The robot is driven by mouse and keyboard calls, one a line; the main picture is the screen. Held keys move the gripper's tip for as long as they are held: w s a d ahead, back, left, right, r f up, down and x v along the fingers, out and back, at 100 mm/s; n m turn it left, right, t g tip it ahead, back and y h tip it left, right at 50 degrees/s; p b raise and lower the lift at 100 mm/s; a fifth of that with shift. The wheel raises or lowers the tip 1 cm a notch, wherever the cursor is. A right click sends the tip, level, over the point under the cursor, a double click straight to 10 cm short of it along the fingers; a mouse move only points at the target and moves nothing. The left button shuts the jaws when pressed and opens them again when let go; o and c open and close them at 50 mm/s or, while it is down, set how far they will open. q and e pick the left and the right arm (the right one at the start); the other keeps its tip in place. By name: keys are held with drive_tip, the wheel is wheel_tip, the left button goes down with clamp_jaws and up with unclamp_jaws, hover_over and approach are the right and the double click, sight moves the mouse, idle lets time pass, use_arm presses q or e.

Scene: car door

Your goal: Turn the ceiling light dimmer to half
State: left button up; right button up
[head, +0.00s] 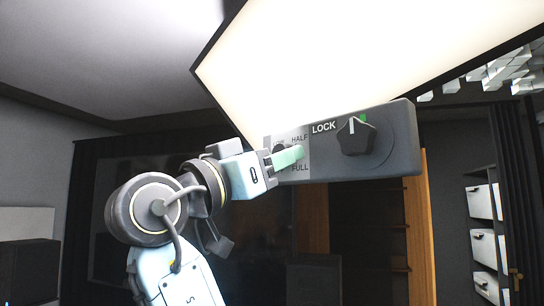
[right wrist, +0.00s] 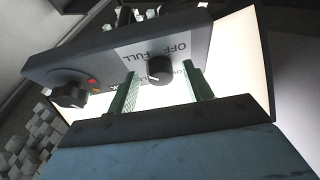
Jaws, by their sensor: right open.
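A grey control box (head: 405,160) hangs below a bright ceiling light panel (head: 370,60). Its pale label plate reads HALF and FULL in the head view, and OFF and FULL upside down in the right wrist view. The small dark dimmer knob (right wrist: 159,69) sits on this plate, with a pale mark on its lower left there; in the head view my gripper mostly hides it. My right gripper (head: 287,157) is open at the plate. In the right wrist view its green fingers (right wrist: 163,90) stand on either side of the knob, with gaps. My left gripper is not in view.
A larger black LOCK knob (head: 356,136) is on the same box, to the right of the dimmer, with a green mark above it. It also shows in the right wrist view (right wrist: 70,95), beside a red mark. White drawers (head: 483,220) stand far right.

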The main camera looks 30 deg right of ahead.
drive_tip(key=c, duration=1)
drive_tip(key=shift+n, duration=0.3)
drive_tip(key=n+t+y, duration=0.2)
drive_tip(key=n, duration=0.4)
drive_tip(key=n+t+y+b, duration=0.1)
drive_tip(key=n+t+y, duration=0.1)
drive_tip(key=n, duration=0.4)
drive_tip(key=s+r+n+t+y, duration=0.1)
drive_tip(key=n+t+y, duration=0.1)
drive_tip(key=n, duration=0.5)
drive_tip(key=shift+d+b, duration=0.1)
drive_tip(key=shift+b, duration=0.2)
drive_tip(key=shift+s+r+n+y+p, duration=0.1)
drive_tip(key=shift+n+y+p, duration=0.4)
drive_tip(key=shift+n, duration=0.9)
